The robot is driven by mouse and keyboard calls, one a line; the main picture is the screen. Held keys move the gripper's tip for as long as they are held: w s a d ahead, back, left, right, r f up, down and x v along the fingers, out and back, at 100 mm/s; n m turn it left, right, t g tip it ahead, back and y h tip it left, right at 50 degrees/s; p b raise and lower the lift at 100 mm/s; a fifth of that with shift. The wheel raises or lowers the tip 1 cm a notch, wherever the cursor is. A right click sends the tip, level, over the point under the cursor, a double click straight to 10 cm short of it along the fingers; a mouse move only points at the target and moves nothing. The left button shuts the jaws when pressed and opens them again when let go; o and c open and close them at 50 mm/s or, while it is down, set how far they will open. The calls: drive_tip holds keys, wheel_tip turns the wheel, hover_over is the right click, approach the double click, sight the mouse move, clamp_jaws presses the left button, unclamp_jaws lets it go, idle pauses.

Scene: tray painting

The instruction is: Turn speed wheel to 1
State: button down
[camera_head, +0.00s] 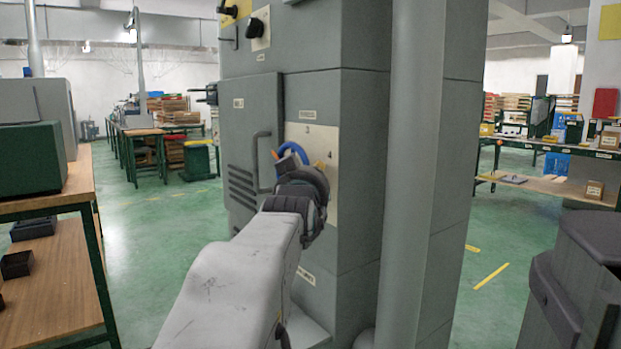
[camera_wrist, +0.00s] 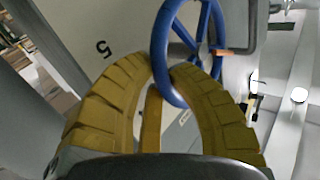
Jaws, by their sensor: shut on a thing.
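The speed wheel (camera_wrist: 161,45) is a blue spoked handwheel on a pale panel (camera_head: 325,145) of the grey machine. In the head view its blue rim (camera_head: 293,149) shows only in part above my gripper (camera_head: 298,166). An orange pointer (camera_wrist: 236,52) sticks out from the wheel, toward the door-handle side; the number at its tip cannot be read. A black 5 (camera_wrist: 104,48) shows on the panel in the wrist view. My gripper's yellow fingers (camera_wrist: 162,75) are closed around the near part of the blue rim.
The cabinet door's grey bar handle (camera_head: 256,162) is close to the left of the wheel. A thick grey column (camera_head: 417,180) stands to the right. A workbench (camera_head: 75,195) is at the left; green floor (camera_head: 175,225) lies open between it and the machine.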

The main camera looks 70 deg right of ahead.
drive_tip(key=shift+r, duration=0.15)
drive_tip(key=shift+r+y+p, duration=0.3)
drive_tip(key=shift+r+p, duration=0.2)
drive_tip(key=shift+p, duration=0.7)
drive_tip(key=shift+n+p, duration=0.5)
drive_tip(key=c, duration=1.1)
unclamp_jaws()
drive_tip(key=shift+f, duration=0.2)
drive_tip(key=shift+a+y, duration=0.15)
drive_tip(key=shift+y, duration=0.15)
